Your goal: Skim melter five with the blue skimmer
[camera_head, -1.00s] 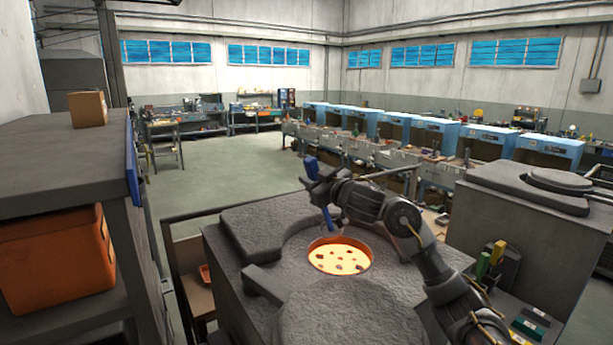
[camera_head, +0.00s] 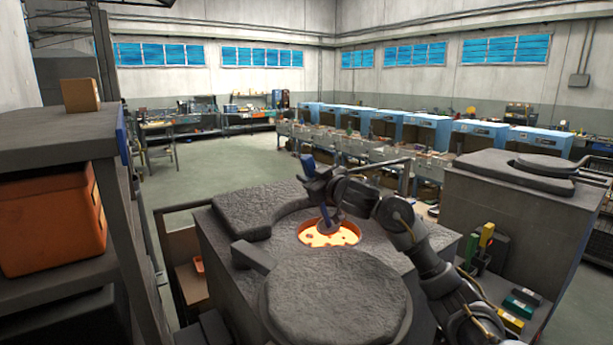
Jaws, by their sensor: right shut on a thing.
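The melter (camera_head: 235,262) is a grey stone-like block with a round opening that holds glowing orange-yellow melt (camera_head: 335,235). Several dark specks float on the melt. A round grey lid (camera_head: 336,297) lies in front of the opening. My right gripper (camera_head: 318,186) is shut on the blue skimmer (camera_head: 309,163), above the opening's left side. The skimmer's blue handle sticks up past the gripper, and its lower end reaches down to the melt; whether it dips in is hard to tell. My left gripper is out of view.
A second grey melter (camera_head: 485,215) with a dark lid stands at right. Small green and yellow boxes (camera_head: 520,305) sit low at front right. A shelf with an orange bin (camera_head: 50,220) and a cardboard box (camera_head: 80,95) stands at left. Blue-hooded stations (camera_head: 470,137) line the back.

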